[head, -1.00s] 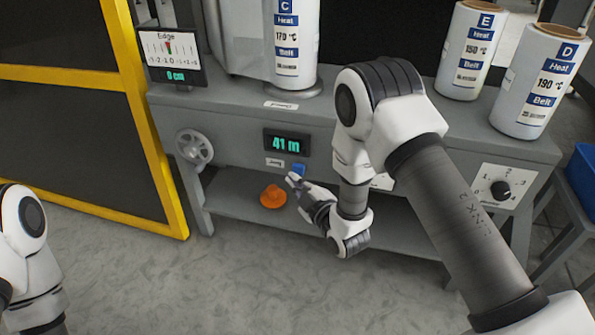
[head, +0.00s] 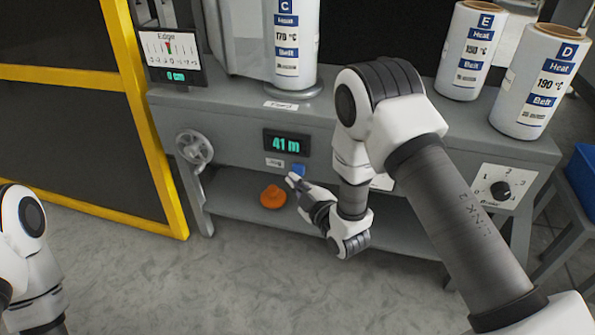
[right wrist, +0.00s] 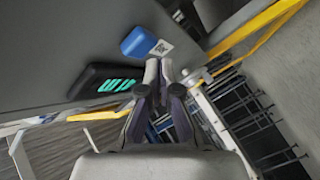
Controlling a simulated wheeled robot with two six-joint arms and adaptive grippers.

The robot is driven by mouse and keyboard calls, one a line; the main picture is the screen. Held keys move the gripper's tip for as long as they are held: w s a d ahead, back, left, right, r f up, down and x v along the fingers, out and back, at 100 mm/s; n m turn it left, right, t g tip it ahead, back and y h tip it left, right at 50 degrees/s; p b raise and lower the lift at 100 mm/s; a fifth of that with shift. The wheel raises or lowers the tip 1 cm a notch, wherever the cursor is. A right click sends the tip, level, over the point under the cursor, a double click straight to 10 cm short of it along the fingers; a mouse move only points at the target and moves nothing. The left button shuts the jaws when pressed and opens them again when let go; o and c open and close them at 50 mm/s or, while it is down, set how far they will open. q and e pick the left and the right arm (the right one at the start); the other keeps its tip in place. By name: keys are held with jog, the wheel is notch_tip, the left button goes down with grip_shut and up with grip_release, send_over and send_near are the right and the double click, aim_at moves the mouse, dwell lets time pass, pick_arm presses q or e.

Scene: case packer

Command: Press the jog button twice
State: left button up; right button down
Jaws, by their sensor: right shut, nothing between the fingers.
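The blue jog button (head: 298,170) sits on the grey machine's front, just below the green display reading 41 m (head: 287,143). A small white label (head: 275,163) is left of the button. My right gripper (head: 290,181) is shut and empty, with its fingertips just below and in front of the button. In the right wrist view, the blue button (right wrist: 138,42) is up and left of the closed fingertips (right wrist: 159,68), with a visible gap in the picture. My left arm shows at the left edge, but its gripper is out of view.
An orange object (head: 273,196) rests on the lower shelf below the button. A handwheel (head: 194,147) is at the left and a black knob (head: 501,190) at the right. Rolls (head: 541,82) stand on top. A yellow-framed panel (head: 150,140) stands at the left.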

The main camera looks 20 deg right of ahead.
jog(key=shift+w, duration=0.1)
jog(key=shift+w+d, duration=0.25)
jog(key=shift+w+d, duration=0.25)
jog(key=shift+w, duration=0.15)
dwell(0.7)
dwell(0.3)
jog(key=shift+s+a+p, duration=0.3)
jog(key=shift+s+a, duration=0.2)
jog(key=shift+s, duration=0.25)
jog(key=s+a, duration=0.1)
jog(key=s, duration=0.1)
jog(key=s+a+p, duration=0.1)
jog(key=s, duration=0.1)
jog(key=shift+a, duration=0.4)
dwell(0.4)
